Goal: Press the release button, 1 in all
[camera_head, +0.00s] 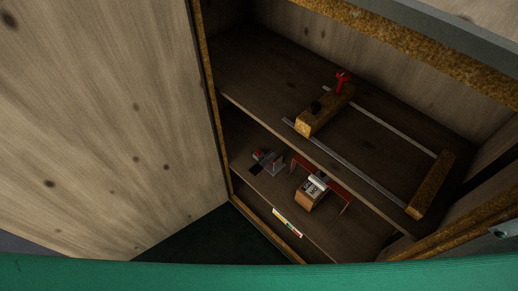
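I see no part that is clearly the release button; several small parts are candidates. A small red part (342,82) stands up at the far end of a wooden block (311,122) on the upper shelf. A small dark knob (315,106) sits on top of the same block. A small grey and red device (268,160) sits at the left of the lower shelf, with a dark patch in front of it. Neither of my grippers is in view.
A large wooden panel (100,120) fills the left. On the upper shelf, two pale rails (350,166) run to another wooden block (431,185). On the lower shelf, a red frame (334,182) stands over a wooden block with a white label (316,184). A coloured strip (287,222) marks the front edge.

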